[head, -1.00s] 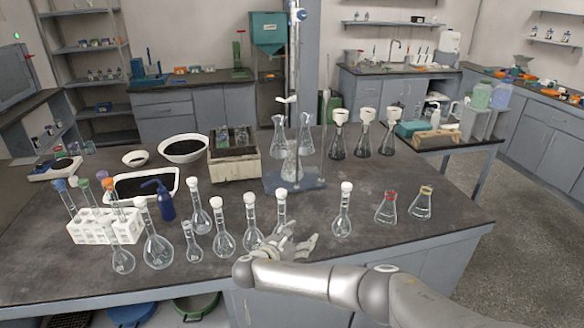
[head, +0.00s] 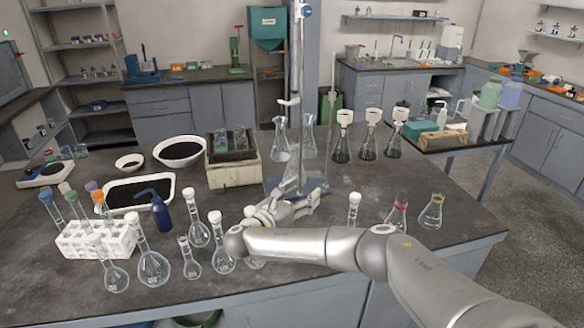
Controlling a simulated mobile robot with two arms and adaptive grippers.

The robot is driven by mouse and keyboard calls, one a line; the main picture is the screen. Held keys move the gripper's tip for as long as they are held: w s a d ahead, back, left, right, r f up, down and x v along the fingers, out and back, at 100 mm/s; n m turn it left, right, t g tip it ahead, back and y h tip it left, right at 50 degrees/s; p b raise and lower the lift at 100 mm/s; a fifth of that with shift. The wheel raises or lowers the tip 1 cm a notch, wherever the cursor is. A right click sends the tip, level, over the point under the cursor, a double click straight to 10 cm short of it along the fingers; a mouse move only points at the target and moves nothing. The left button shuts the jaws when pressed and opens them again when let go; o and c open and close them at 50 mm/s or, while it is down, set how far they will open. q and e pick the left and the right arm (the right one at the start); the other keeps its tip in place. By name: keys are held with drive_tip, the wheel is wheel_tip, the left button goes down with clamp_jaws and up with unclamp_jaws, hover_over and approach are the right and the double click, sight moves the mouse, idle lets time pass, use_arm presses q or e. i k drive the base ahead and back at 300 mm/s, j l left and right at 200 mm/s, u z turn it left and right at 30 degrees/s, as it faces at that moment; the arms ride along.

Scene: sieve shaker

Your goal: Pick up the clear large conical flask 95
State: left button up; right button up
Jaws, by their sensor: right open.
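Clear conical flasks stand at the back of the bench, by the metal stand. One clear flask (head: 280,142) is left of the stand's post, and another clear flask (head: 309,138) is just right of it. I cannot read a number on either, so I cannot tell which is 95. Two smaller conical flasks, one with a red band (head: 397,217) and one with a yellowish band (head: 431,212), stand at the right. My right gripper (head: 304,203) is open and looks empty, in front of the stand base. Its arm covers part of the front row. My left gripper is out of view.
The metal stand (head: 296,80) rises close behind my right gripper. Several stoppered volumetric flasks (head: 152,265) and a white tube rack (head: 97,240) fill the front left. Funnel-topped flasks (head: 342,145) stand behind to the right. The bench between them and the banded flasks is clear.

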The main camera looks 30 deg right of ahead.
sight(292, 170)
drive_tip(key=i+l, duration=0.15)
drive_tip(key=i, duration=0.25)
drive_tip(key=i+l, duration=0.15)
drive_tip(key=i, duration=0.25)
drive_tip(key=i+l, duration=0.1)
drive_tip(key=i, duration=0.25)
